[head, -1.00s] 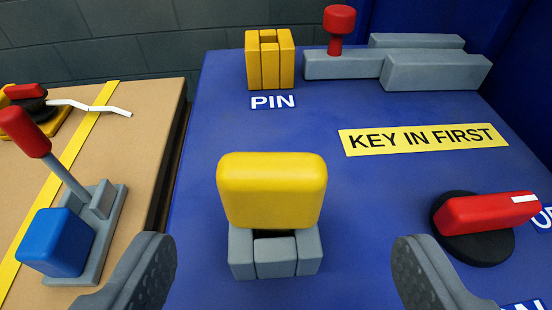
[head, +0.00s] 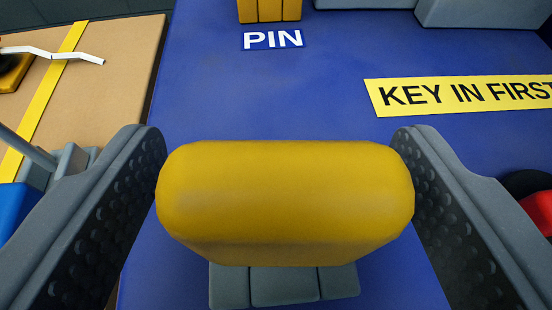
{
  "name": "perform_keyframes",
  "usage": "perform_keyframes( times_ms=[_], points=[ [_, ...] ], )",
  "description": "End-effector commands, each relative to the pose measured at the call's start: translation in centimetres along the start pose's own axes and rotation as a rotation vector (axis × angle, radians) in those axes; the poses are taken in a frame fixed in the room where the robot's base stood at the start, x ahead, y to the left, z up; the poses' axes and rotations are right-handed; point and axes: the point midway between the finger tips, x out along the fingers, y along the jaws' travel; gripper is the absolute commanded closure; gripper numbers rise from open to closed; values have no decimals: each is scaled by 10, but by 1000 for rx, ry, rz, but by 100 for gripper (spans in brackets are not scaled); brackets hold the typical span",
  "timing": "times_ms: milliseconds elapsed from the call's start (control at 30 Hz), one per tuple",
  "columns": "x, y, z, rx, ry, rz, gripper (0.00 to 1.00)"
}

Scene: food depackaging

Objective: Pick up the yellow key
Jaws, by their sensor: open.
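The yellow key (head: 285,200) is a rounded block that stands on a grey holder (head: 284,286) on the blue panel. My gripper (head: 283,185) is open, with one dark finger on each side of the key. The left finger is very near the key's left end and the right finger very near its right end. I cannot tell whether either finger touches it. The key hides the upper part of the holder.
A yellow slotted block (head: 269,10) stands behind the PIN label (head: 273,39). A yellow sign (head: 465,94) lies to the right. A red knob (head: 540,208) is at the right edge. A blue block (head: 12,208) and grey lever are at left.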

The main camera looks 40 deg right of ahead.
Motion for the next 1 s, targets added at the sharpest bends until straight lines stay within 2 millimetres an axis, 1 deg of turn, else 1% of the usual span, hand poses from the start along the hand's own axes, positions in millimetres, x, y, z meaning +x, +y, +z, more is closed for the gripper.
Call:
perform_keyframes(
  times_ms=[33,67,100,167,200,233,567,667,767,933,1000],
  points=[
    [0,0,0,0,0,0,31],
    [0,0,0,0,0,0,36],
    [0,0,0,0,0,0,48],
    [0,0,0,0,0,0,64],
    [0,0,0,0,0,0,75],
    [0,0,0,0,0,-1,79],
    [-1,0,-2,0,0,-1,80],
    [-3,-1,-6,0,1,-1,80],
    [-7,-1,-15,1,1,-1,80],
    [-16,-1,-38,2,1,-2,80],
    [-22,4,-32,1,1,-2,80]
  ],
)
